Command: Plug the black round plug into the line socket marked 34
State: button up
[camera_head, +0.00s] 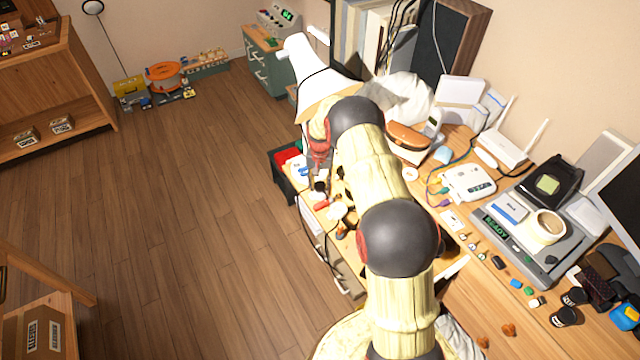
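My arm crosses the middle of the camera_head view over the cluttered desk. Its far end bends down near the desk's left edge, where my gripper (320,185) seems to be, small and dark among small objects; its fingers cannot be made out. I cannot pick out the black round plug or the line socket marked 34. A white box (468,183) on the desk has several coloured cords at its left side. No number can be read on it.
The desk (485,310) also holds a grey device with a lit READY display (495,228), a tape roll (548,226), a white router (502,148) and several small loose parts. A black bin with red items (287,156) stands at its left.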

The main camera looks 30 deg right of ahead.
jog(key=o, duration=0.5)
jog(key=shift+o, duration=0.2)
jog(key=shift+r, duration=0.1)
